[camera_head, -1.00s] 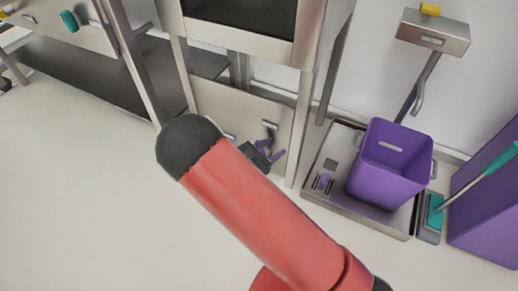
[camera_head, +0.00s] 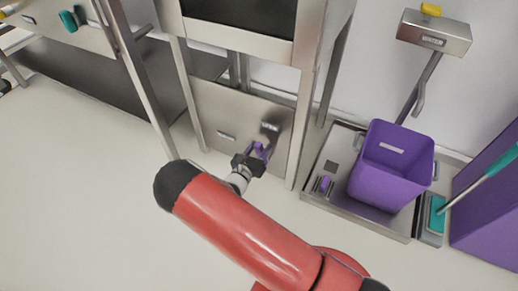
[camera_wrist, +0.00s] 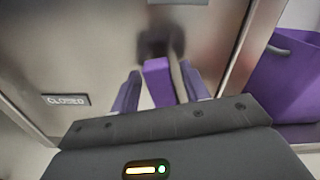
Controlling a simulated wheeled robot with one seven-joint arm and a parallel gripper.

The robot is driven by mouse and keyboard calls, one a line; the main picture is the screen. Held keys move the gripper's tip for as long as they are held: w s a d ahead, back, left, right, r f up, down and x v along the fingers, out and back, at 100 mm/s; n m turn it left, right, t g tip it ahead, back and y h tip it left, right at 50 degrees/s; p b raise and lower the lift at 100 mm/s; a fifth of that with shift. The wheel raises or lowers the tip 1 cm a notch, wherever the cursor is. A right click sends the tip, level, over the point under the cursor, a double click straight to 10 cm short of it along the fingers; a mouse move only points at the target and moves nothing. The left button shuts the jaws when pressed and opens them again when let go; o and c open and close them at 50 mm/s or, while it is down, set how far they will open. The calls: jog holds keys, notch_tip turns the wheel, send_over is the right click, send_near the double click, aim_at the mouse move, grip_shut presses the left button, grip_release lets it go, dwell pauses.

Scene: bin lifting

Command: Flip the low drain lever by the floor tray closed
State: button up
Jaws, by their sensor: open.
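The drain lever (camera_wrist: 158,82) has a purple grip and hangs from a dark mount on a steel panel (camera_head: 215,110). In the wrist view the grip lies between the two purple fingers of my gripper (camera_wrist: 162,72), with a gap showing on its left side. Whether either finger touches it, I cannot tell. My gripper is open; in the head view it (camera_head: 259,149) is at the panel's lower right, largely covering the lever. A "CLOSED" label (camera_wrist: 67,100) is to the lever's left. The floor tray (camera_head: 380,226) stands on the floor to the right.
A purple bin (camera_head: 385,178) stands in the floor tray, and a small purple part (camera_head: 325,184) is at the tray's left. A steel leg (camera_head: 299,130) stands between the panel and the tray. A teal-handled tool (camera_head: 470,186) leans at the right. The floor at left is clear.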

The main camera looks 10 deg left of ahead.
jog(key=shift+w, duration=0.15)
grip_shut()
dwell(0.4)
